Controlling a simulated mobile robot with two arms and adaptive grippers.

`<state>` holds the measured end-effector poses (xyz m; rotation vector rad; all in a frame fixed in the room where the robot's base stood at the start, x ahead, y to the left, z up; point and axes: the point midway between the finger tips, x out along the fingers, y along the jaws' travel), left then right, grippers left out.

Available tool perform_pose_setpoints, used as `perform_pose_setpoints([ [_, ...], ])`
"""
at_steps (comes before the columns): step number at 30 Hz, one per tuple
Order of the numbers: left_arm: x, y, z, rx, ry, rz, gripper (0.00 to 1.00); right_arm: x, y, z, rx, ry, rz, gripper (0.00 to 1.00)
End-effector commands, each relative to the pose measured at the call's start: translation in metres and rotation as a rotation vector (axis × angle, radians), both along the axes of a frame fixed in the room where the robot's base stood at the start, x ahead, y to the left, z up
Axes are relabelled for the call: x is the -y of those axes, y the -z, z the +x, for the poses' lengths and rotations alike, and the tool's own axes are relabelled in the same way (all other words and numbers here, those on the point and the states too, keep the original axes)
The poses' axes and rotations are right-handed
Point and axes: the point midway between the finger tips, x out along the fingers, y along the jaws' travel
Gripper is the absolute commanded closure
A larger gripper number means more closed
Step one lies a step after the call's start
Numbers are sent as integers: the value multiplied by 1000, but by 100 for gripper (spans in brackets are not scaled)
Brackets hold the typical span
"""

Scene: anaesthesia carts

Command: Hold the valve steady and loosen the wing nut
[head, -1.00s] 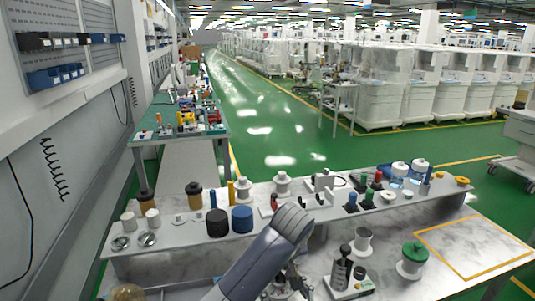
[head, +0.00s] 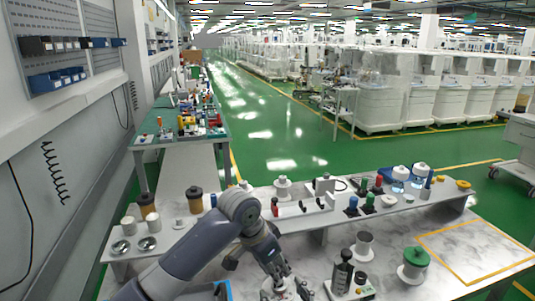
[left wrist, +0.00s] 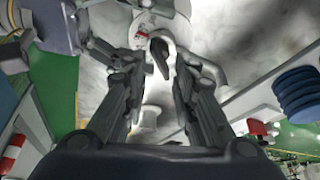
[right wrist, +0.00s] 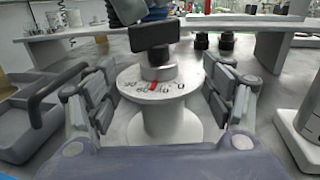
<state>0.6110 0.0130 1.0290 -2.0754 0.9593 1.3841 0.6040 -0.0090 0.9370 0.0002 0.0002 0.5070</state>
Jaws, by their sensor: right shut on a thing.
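The valve (right wrist: 165,115) is a white spool shape in the right wrist view, with a numbered dial and a red mark on top. A dark block (right wrist: 155,35) stands on a short grey stem above the dial. The wing nut cannot be told apart clearly there. In the head view my left gripper (head: 282,282) hangs low over the bench.
A black pump-like item (head: 343,270), a grey pot (head: 364,245) and a green-topped spool (head: 413,262) stand to the right on the bench. A raised shelf (head: 340,217) behind carries several fittings. The yellow-outlined area (head: 478,245) at right is clear.

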Motion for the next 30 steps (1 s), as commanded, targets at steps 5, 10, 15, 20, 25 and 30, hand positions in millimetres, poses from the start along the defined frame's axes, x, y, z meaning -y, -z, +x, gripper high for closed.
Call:
perform_pose_setpoints([
  [5,-11,-34,-8,2,-3,1,74,0,1,0,-3,1,-1,66],
  [10,-21,-65,-17,3,-3,1,74,0,1,0,-2,1,0,66],
  [15,-27,-88,-14,37,-5,3,74,0,1,0,-2,1,0,66],
  [20,-24,-99,18,166,-2,4,74,0,1,0,-2,0,0,66],
  [25,-24,-113,49,306,11,16,74,0,1,0,-2,1,0,66],
  [30,-24,-131,79,449,31,34,74,0,1,0,-1,1,0,66],
])
